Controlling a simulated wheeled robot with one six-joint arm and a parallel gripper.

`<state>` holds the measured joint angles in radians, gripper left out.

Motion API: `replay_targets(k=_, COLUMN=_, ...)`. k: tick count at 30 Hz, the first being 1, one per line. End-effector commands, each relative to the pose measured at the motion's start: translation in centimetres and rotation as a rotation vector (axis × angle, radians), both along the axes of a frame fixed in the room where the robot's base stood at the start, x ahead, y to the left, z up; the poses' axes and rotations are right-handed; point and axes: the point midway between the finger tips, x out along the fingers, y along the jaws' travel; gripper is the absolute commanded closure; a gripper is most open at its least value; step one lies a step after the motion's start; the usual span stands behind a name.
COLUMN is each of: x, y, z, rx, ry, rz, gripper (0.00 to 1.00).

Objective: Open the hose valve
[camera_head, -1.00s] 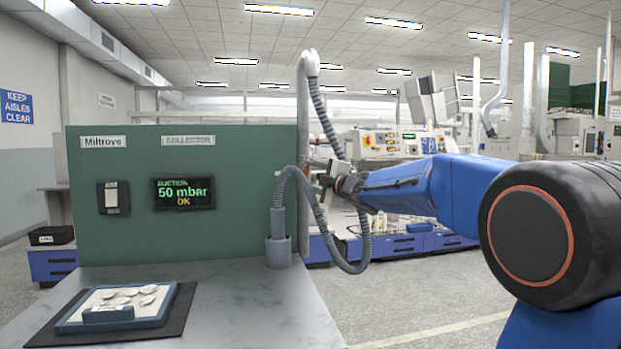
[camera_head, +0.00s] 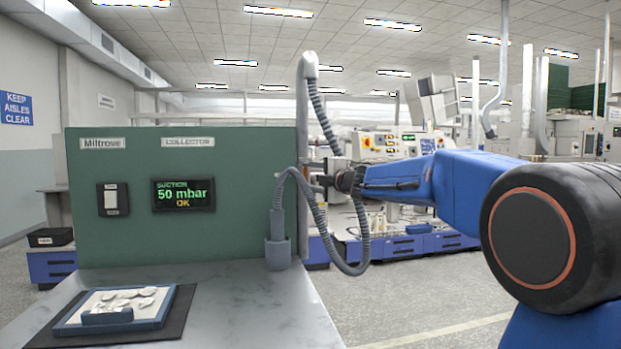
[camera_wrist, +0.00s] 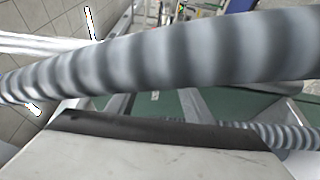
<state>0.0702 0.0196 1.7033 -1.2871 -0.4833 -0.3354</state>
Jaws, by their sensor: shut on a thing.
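The ribbed grey hose (camera_head: 320,110) hangs from the top of an upright grey pipe (camera_head: 303,110) at the panel's right edge. It loops low, arches back up and ends in a grey holder (camera_head: 278,255) on the bench. My gripper (camera_head: 326,180) is beside the pipe at mid-height, behind the hose loop. It is shut on a small part there, seemingly the valve handle, which the fingers and hose mostly hide. In the wrist view the hose (camera_wrist: 160,55) crosses close to the lens, blurred, and I cannot make out the valve.
A green panel (camera_head: 240,220) carries a suction display (camera_head: 183,193) reading 50 mbar OK and a switch (camera_head: 113,199). A blue-rimmed tray (camera_head: 155,322) with pale pieces lies on the marble-look bench (camera_head: 240,310). The floor right of the bench is open.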

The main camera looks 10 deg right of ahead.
Motion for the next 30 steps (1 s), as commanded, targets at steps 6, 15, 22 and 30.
replay_targets(k=6, x=0.0, y=0.1, z=-0.1, rx=0.0, ry=0.001, rz=0.001, gripper=0.34)
replay_targets(k=15, x=-0.6, y=-0.3, z=0.0, rx=0.0, ry=0.0, rz=0.0, gripper=0.34)
replay_targets(k=22, x=-3.9, y=-1.7, z=0.1, rx=0.0, ry=-0.001, rz=-0.002, gripper=0.34)
replay_targets(k=30, x=-8.9, y=-3.7, z=0.1, rx=0.0, ry=-0.001, rz=-0.002, gripper=0.34)
